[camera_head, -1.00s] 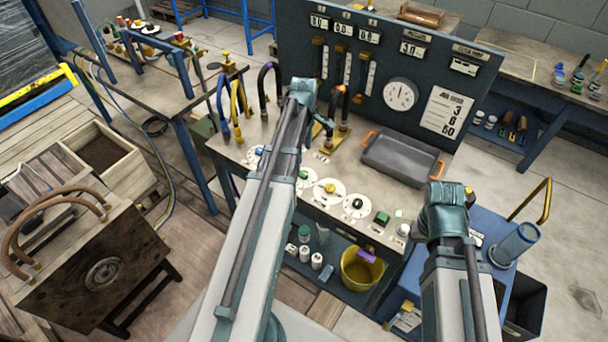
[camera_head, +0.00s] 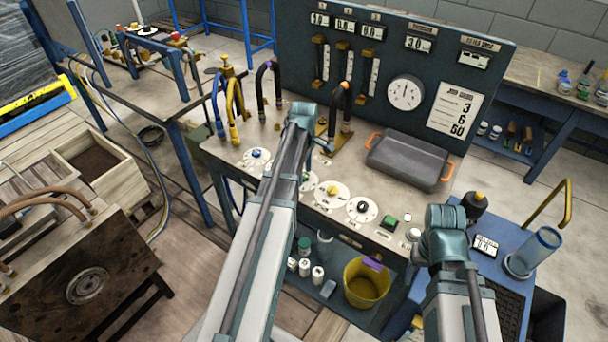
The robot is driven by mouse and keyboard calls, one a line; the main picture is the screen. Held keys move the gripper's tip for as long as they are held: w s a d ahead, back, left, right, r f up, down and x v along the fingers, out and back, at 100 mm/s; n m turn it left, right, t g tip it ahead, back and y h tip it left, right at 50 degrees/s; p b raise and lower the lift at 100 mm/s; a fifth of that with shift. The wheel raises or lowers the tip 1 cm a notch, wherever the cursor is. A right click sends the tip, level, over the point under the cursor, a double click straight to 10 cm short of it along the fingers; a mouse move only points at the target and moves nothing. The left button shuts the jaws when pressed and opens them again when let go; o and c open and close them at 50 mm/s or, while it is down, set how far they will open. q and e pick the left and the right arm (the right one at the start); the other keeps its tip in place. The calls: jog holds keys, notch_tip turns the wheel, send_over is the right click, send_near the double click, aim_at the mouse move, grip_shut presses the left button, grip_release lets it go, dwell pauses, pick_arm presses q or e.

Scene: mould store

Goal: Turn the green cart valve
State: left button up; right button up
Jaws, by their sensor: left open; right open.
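A row of round white dials runs along the bench (camera_head: 225,150) front. One has a blue knob (camera_head: 257,153), one a yellow knob (camera_head: 333,189) and one a black knob (camera_head: 362,206). A green knob (camera_head: 304,177) shows beside my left arm, which hides much of its dial. I cannot tell whether this is the green cart valve. Neither gripper's fingers show.
A grey case (camera_head: 408,162) with orange handles lies on the bench before the gauge panel (camera_head: 455,75). Bent hoses (camera_head: 235,98) rise at the bench's left. A yellow bucket (camera_head: 367,283) stands below. A blue cart (camera_head: 492,262) with a clear cylinder (camera_head: 533,252) is at right.

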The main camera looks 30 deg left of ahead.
pick_arm(q)
grip_shut()
dwell(0.4)
jog(key=m, duration=0.5)
jog(key=shift+m, duration=0.3)
jog(key=m, duration=0.5)
jog(key=shift+m, duration=0.3)
jog(key=m, duration=0.5)
jog(key=shift+m, duration=2.5)
